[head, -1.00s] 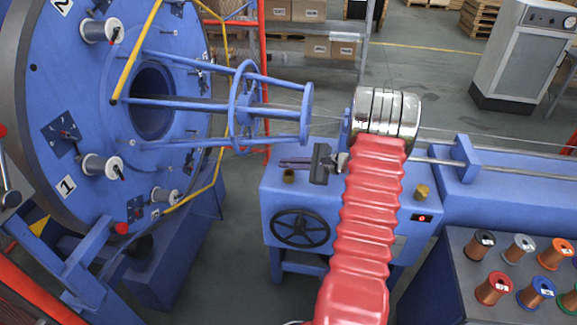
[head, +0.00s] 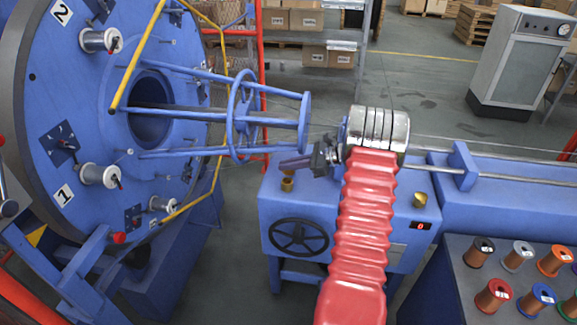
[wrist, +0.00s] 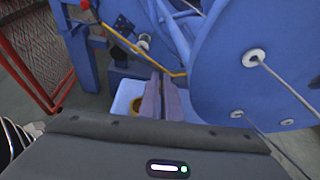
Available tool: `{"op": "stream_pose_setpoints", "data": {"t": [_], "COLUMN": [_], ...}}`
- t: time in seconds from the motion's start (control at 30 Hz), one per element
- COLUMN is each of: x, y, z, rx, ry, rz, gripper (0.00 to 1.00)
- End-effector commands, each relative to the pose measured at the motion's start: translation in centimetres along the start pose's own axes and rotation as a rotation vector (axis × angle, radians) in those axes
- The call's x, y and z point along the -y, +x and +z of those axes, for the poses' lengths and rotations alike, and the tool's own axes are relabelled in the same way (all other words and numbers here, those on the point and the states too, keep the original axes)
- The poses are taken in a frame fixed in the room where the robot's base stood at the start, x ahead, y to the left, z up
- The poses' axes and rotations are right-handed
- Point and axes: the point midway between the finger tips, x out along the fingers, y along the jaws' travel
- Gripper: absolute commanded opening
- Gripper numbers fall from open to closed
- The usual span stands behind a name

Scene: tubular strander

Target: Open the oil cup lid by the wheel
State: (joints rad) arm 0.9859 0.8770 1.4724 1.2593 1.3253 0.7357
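A small brass oil cup (head: 287,185) stands on the left end of the blue machine box (head: 262,205), above the black handwheel (head: 299,237). A second brass cup (head: 420,200) stands at the box's right end. My gripper (head: 281,167) is just above the left cup, fingers pointing left and slightly down, overlapping its top; contact cannot be told. In the wrist view, the cup (wrist: 134,105) shows just left of my gripper (wrist: 161,76). The two purple fingers lie close together with nothing visible between them. The cup's lid is partly hidden, and its state is unclear.
A large blue disc (head: 90,120) with wire spools stands left, its blue rod cage (head: 270,120) reaching behind and above my gripper. Thin wires run right from it. A table of coloured spools (head: 470,262) is at lower right.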

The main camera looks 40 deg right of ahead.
Motion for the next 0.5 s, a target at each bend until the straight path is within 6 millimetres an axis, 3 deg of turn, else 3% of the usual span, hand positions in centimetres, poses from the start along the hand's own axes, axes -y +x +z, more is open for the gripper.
{"op": "stream_pose_setpoints", "data": {"t": [0.37, 0.5], "x": [0.17, 0.17], "y": [0.0, 0.0], "z": [0.34, 0.31], "rx": [0.004, 0.004], "ry": [0.0, 0.001], "rz": [0.0, 0.0], "gripper": [0.0, 0.12]}}
